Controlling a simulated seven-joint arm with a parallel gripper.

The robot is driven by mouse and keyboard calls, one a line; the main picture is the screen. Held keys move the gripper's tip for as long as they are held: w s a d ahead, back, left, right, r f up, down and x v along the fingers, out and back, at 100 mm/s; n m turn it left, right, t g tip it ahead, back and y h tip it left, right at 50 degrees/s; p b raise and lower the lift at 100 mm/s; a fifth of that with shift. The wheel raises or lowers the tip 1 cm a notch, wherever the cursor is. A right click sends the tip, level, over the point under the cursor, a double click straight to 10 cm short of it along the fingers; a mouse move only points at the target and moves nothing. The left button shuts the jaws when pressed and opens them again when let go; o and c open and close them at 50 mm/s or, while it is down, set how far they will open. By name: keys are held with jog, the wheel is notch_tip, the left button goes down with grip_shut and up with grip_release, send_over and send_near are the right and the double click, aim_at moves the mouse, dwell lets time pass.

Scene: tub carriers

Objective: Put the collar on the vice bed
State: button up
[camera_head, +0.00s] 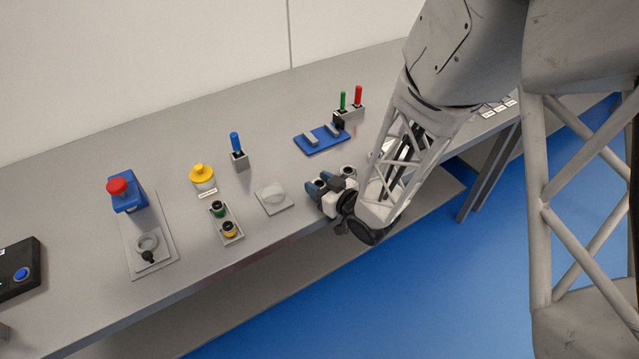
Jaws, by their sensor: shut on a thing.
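The vice bed appears to be the blue plate (314,143) with two grey jaw blocks, lying on the bench right of the middle. The space between its blocks looks empty. My gripper (320,183) is low over the front edge of the bench, in front of the vice bed and apart from it. Its blue-tipped fingers are shut on a small grey round piece with a dark hole, which looks like the collar. The fingers hide most of it. A similar grey ring-like piece (349,171) shows just right of the fingers; I cannot tell what it stands on.
Behind the vice bed stands a holder (350,112) with green and red sticks. The bench's back is clear.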

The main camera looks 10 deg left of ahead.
jog(key=shift+f, duration=0.15)
jog(key=o, duration=1.1)
jog(key=shift+o, duration=0.2)
jog(key=shift+v, duration=3.9)
jog(key=shift+w, duration=0.1)
